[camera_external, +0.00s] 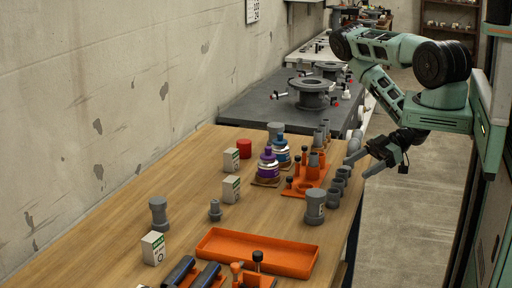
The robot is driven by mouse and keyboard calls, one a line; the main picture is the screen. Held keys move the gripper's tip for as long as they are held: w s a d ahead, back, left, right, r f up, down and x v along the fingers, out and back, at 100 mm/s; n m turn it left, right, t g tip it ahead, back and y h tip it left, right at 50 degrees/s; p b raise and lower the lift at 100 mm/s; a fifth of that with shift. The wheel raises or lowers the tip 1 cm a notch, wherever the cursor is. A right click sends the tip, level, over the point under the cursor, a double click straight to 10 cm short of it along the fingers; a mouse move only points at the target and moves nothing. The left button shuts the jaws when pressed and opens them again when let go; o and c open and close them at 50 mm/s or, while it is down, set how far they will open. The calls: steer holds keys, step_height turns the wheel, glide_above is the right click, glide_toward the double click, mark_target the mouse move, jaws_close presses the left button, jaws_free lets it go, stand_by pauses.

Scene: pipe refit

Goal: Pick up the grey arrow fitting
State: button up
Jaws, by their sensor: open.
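Several grey pipe fittings stand on the wooden table; I cannot tell which one bears an arrow. A row of small grey fittings (337,187) runs along the table's right edge. A larger grey fitting with a pale label (314,207) stands nearer the camera. Two more, a tall one (158,214) and a small one (215,211), stand on the left part of the table. My gripper (361,164) is open and empty, by the table's right edge, near the far end of the row. Its fingers point left toward the row; contact is too small to tell.
An orange rack (302,188) with grey and black parts stands beside purple (268,167) and blue (281,150) bottles. White-green boxes (231,189) and a red cylinder (244,148) stand further left. A dark bench with flanges (312,93) adjoins behind.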

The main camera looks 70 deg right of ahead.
glide_toward(317, 192)
steer(key=x, duration=0.4)
steer(key=shift+w+a, duration=0.2)
steer(key=shift+p+x, duration=1.4)
steer(key=shift+x, duration=1.6)
steer(key=shift+d+f, duration=0.1)
steer(key=shift+d, duration=0.05)
steer(key=c, duration=1.1)
